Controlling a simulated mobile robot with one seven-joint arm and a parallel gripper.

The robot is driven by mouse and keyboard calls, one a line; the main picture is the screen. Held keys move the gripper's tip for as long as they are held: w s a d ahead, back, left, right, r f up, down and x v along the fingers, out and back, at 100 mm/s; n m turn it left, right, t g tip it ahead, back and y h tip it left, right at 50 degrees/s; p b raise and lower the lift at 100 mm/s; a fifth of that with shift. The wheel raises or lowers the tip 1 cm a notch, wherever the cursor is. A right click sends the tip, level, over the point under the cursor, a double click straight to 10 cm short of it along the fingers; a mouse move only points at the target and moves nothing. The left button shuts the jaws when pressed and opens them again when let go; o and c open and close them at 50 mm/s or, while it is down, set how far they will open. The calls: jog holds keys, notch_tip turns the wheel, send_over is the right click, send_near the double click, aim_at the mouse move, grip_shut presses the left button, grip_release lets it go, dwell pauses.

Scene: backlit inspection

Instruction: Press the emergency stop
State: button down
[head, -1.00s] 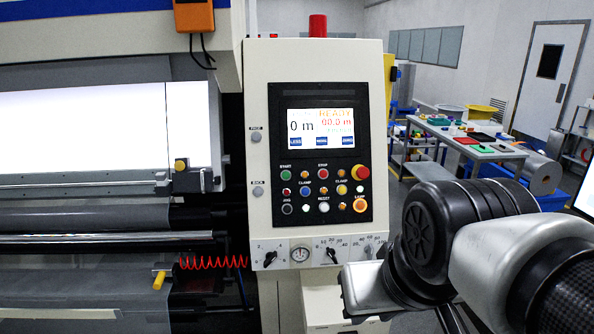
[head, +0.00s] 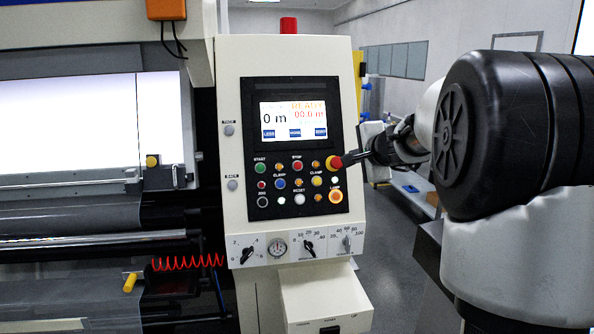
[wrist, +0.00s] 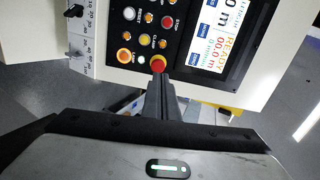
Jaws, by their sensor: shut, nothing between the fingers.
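In the wrist view the red button (wrist: 158,63) shows right at the tips of my gripper. My gripper (head: 350,160) is shut and empty, reaching in from the right with its fingertips at the button. In the wrist view the shut fingers (wrist: 160,88) point at the button. I cannot tell whether they touch it or whether the button is pushed in.
A lit screen (head: 294,120) reads READY above several coloured buttons. An orange lamp button (head: 335,196) sits below the red one. Rotary knobs (head: 309,248) line the lower panel. A white box (head: 325,300) juts out beneath. The bright backlit sheet (head: 70,125) is at left.

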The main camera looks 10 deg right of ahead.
aim_at(338, 163)
jog(key=shift+w+d+f+m, duration=0.2)
jog(key=shift+w+d+m, duration=0.1)
jog(key=shift+d, duration=0.3)
jog(key=shift+w+d+f+m, duration=0.2)
jog(key=shift+w+d+m, duration=0.1)
jog(key=shift+d, duration=0.25)
jog(key=p+x, duration=0.4)
jog(key=x, duration=1)
jog(key=shift+d, duration=0.15)
